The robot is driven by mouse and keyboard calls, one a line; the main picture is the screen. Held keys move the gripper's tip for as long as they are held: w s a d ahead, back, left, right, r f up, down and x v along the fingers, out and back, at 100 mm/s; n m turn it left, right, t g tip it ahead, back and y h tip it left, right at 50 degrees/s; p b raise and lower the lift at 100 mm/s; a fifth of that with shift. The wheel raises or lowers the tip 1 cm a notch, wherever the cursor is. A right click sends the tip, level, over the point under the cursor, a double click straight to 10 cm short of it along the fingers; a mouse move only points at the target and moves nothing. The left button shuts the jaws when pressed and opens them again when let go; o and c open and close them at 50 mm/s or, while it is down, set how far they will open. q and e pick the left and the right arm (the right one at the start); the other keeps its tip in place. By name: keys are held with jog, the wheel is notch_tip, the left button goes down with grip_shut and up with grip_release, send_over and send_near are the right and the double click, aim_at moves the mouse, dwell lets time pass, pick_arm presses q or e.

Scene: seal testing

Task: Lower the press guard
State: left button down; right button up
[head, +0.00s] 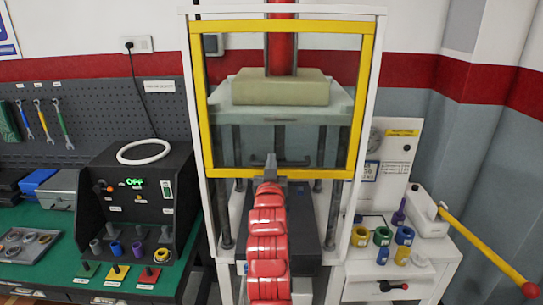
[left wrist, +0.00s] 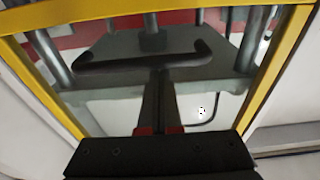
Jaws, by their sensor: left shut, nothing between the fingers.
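The press guard (head: 196,100) is a clear panel in a yellow frame at the front of the press in the head view. Its lower yellow bar is well above the press base, with an open gap below. A dark handle bar (left wrist: 110,63) with bent ends crosses the panel in the left wrist view. My left gripper (head: 271,160) is at the guard's lower bar, in front of the panel. It is shut and empty. In the left wrist view its fingertips (left wrist: 159,75) are just below the handle's middle; I cannot tell whether they touch it. My right gripper is out of view.
A yellow lever with a red knob (head: 529,289) sticks out at the right. Coloured rings and bushings stand on the white side bench (head: 430,272). A black control box (head: 110,185) showing "OFF" stands on the green bench at the left. White press posts flank the guard.

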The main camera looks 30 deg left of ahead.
pick_arm(q)
notch_tip(320, 180, down, 31)
jog(key=b, duration=2.3)
jog(key=shift+b, duration=0.35)
jog(key=shift+r, duration=0.1)
jog(key=s+d+r+b, duration=0.1)
jog(key=s+d+r, duration=0.1)
jog(key=s+d, duration=0.3)
jog(key=s, duration=0.3)
jog(key=shift+r, duration=0.4)
jog(key=shift+w, duration=0.1)
